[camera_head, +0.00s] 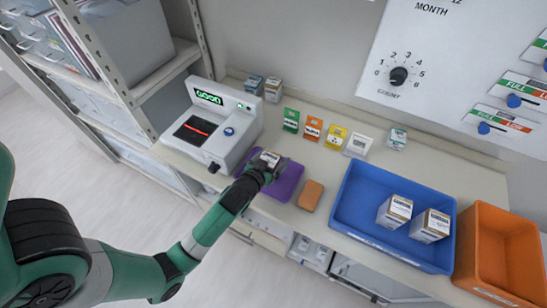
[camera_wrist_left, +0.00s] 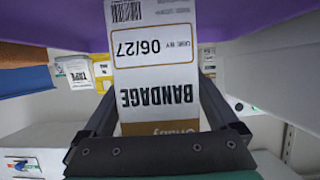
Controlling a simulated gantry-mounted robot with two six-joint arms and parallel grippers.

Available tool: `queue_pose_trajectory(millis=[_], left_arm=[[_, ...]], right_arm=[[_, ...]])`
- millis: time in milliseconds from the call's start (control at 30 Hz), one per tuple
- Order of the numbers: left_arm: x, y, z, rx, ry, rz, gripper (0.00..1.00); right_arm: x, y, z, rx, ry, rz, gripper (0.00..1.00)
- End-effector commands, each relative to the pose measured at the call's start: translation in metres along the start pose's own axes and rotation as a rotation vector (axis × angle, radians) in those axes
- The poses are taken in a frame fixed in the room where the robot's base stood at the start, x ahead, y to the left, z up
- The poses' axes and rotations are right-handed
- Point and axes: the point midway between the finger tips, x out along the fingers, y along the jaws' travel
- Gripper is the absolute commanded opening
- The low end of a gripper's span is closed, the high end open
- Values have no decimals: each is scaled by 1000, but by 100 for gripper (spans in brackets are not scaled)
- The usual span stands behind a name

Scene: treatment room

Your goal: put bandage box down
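The bandage box (camera_head: 271,157) is white with a brown band. In the wrist view, its label (camera_wrist_left: 155,95) reads BANDAGE upside down, with the date 06/27. My left gripper (camera_head: 268,165) is shut on it, with one dark finger along each side. The box is over the purple mat (camera_head: 288,184) on the counter. The purple surface also fills the top of the wrist view (camera_wrist_left: 50,20), at the box's far end. I cannot tell whether the box touches the mat. My right gripper is not in view.
A white machine (camera_head: 231,118) showing GOOD stands left of the mat. An orange-brown block (camera_head: 311,195) lies to its right. Beyond are a blue bin (camera_head: 350,205) holding two boxes and an orange bin (camera_head: 478,245). Several small coloured packs (camera_head: 312,128) stand behind.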

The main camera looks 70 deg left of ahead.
Motion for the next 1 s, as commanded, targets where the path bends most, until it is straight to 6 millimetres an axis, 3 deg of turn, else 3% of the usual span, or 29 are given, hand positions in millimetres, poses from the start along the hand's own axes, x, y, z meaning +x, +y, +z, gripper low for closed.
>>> queue_pose_trajectory(millis=[367,800,1000], left_arm=[[-8,0,-4,1,-1,1,100],[-104,1,-3,3,-1,3,100],[-122,0,-3,1,0,1,100]], right_arm=[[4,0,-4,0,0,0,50],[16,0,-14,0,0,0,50],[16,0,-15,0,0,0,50]])
